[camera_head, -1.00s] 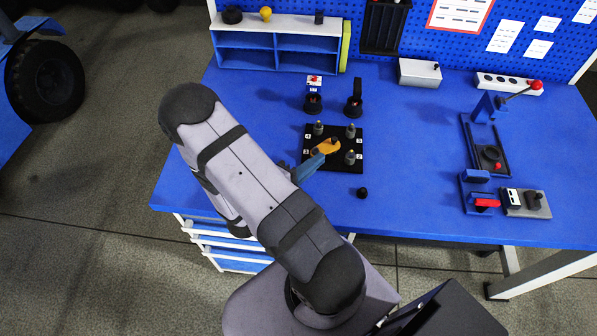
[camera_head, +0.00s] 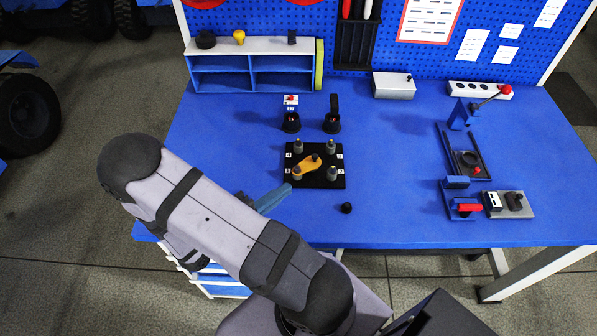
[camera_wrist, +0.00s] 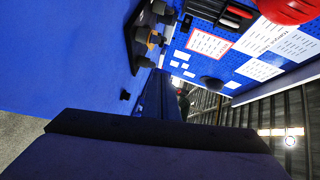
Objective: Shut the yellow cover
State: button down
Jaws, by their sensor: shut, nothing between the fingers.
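The yellow cover (camera_head: 309,165) is a flat, orange-yellow piece on a black plate (camera_head: 338,159). It lies slantwise, from the plate's lower-left post toward the middle, with a dark knob near its upper-right end. It also shows small in the wrist view (camera_wrist: 153,39). Grey posts stand at the plate's corners. My gripper (camera_head: 286,190) is shut and empty, with its blue tip just off the plate's lower-left corner, apart from the cover in the picture. My arm hides part of the gripper.
Two black cups (camera_head: 291,124) stand behind the plate. A small black knob (camera_head: 346,208) lies in front of it. Lever fixtures (camera_head: 470,160) stand at the right, and a blue-and-white shelf (camera_head: 253,66) at the back left. The blue tabletop between the plate and right fixtures is clear.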

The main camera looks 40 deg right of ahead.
aim_at(308, 166)
jog(key=shift+g, duration=0.3)
jog(key=shift+d, duration=0.55)
jog(key=d, duration=0.3)
jog(key=d+f+p, duration=0.1)
jog(key=d, duration=0.2)
jog(key=d+p, duration=0.1)
jog(key=d, duration=0.1)
jog(key=shift+s+d+f, duration=0.1)
jog(key=shift+d+f, duration=0.15)
jog(key=shift+d, duration=0.15)
jog(key=shift+w+d+f+p, duration=0.2)
jog(key=shift+w+d+p, duration=0.15)
jog(key=shift+w+d, duration=0.2)
jog(key=shift+w+d+f+p, duration=0.15)
jog(key=shift+w+d+p, duration=0.25)
jog(key=shift+w, duration=0.2)
jog(key=shift+w+d+f, duration=0.15)
jog(key=shift+w+d, duration=0.2)
jog(key=shift+w, duration=0.05)
